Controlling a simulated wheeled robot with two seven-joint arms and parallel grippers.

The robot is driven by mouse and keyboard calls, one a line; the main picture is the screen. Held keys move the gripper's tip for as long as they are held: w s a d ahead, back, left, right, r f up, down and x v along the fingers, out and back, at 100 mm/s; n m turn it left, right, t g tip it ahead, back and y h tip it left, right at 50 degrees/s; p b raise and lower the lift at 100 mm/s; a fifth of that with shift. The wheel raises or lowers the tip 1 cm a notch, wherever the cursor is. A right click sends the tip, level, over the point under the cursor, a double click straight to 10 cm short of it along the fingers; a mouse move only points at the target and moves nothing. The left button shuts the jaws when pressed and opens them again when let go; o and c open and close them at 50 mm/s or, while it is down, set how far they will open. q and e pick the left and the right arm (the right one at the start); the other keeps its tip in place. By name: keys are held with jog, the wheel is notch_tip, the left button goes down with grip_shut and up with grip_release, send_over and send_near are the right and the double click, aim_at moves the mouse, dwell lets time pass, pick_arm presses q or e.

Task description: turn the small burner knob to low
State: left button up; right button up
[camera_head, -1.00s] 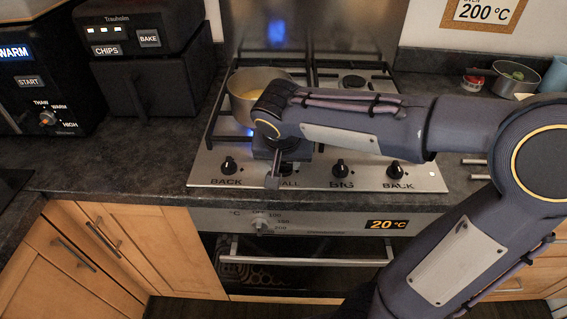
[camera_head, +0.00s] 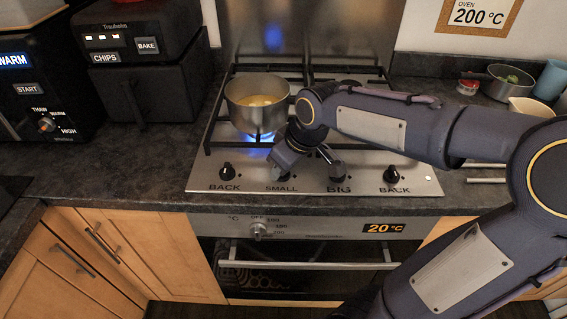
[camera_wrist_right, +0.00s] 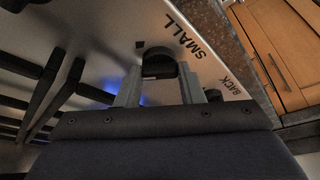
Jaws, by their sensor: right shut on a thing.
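The small burner knob (camera_wrist_right: 160,62) is black and round, on the steel panel by the word SMALL in the right wrist view. My right gripper (camera_wrist_right: 159,72) is shut on it, one finger on each side. In the head view my right gripper (camera_head: 277,168) hides most of the knob, just above the SMALL label, and is tilted with its wrist up and to the right. A steel pot (camera_head: 246,110) with yellow contents sits on the front left burner, and a blue flame (camera_head: 262,137) shows under it. My left gripper is not in view.
Other knobs flank it: a back knob (camera_head: 227,170) to the left, the big knob (camera_head: 336,170) and another back knob (camera_head: 391,174) to the right. The oven knob (camera_head: 258,231) and oven handle (camera_head: 300,264) are below. Black pan supports (camera_head: 213,128) stand behind the panel.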

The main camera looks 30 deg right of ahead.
jog(key=n, duration=0.2)
jog(key=n+g+y+b, duration=0.1)
jog(key=n, duration=0.2)
jog(key=shift+d+y, duration=0.15)
jog(key=shift+y, duration=0.15)
jog(key=shift+n+g, duration=0.3)
jog(key=shift+n, duration=0.1)
jog(key=o, duration=1)
jog(key=v, duration=0.7)
jog(key=shift+s+d+r+p, duration=0.1)
jog(key=shift+d+r+p, duration=0.1)
jog(key=shift+r+p, duration=0.15)
